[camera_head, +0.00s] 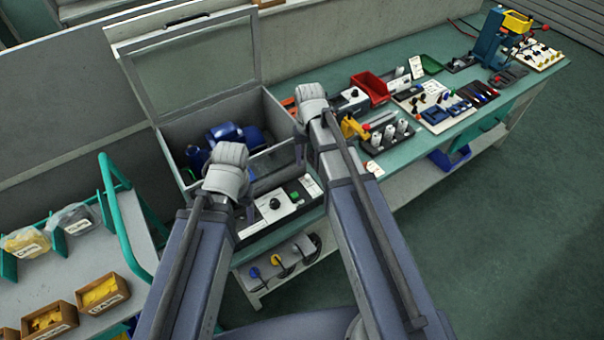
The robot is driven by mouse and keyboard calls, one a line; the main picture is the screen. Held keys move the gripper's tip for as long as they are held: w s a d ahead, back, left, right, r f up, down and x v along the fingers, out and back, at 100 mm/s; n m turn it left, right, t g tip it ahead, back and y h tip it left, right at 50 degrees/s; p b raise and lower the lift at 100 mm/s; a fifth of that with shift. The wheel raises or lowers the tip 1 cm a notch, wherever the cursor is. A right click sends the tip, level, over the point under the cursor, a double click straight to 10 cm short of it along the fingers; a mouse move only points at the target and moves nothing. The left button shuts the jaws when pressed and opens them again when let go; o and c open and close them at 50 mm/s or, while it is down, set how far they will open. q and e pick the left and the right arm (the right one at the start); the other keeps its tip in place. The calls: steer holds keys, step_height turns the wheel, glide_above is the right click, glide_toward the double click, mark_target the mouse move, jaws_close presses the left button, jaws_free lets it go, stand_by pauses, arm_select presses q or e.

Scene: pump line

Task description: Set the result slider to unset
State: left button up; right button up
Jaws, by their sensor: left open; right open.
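A pale control panel (285,206) runs along the front of the grey test box. It has a black knob and a green button. I cannot tell which part of it, if any, is the result slider, or how that is set. My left gripper (243,190) is at the panel's left end, close in front of the box. My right gripper (301,125) is over the box's right side. The wrists hide most of both grippers' fingers. I see nothing held in either.
The test box (180,150) has its clear lid (190,65) raised, with a blue pump inside. A red bin (370,88) and several tool trays fill the bench to the right. A cart (90,265) with parts boxes stands at left. The floor at right is clear.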

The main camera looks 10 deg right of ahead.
arm_select(q)
steer(key=b, duration=0.8)
glide_above(244, 238)
steer(key=shift+w+d+f, duration=0.1)
steer(key=shift+d+f, duration=0.05)
steer(key=shift+f, duration=1.8)
steer(key=shift+d+f, duration=0.1)
steer(key=shift+f, duration=1.8)
arm_select(e)
steer(key=shift+f, duration=3.9)
arm_select(q)
steer(key=shift+p, duration=0.3)
arm_select(e)
steer(key=shift+r, duration=0.1)
steer(key=shift+c, duration=0.2)
jaws_close()
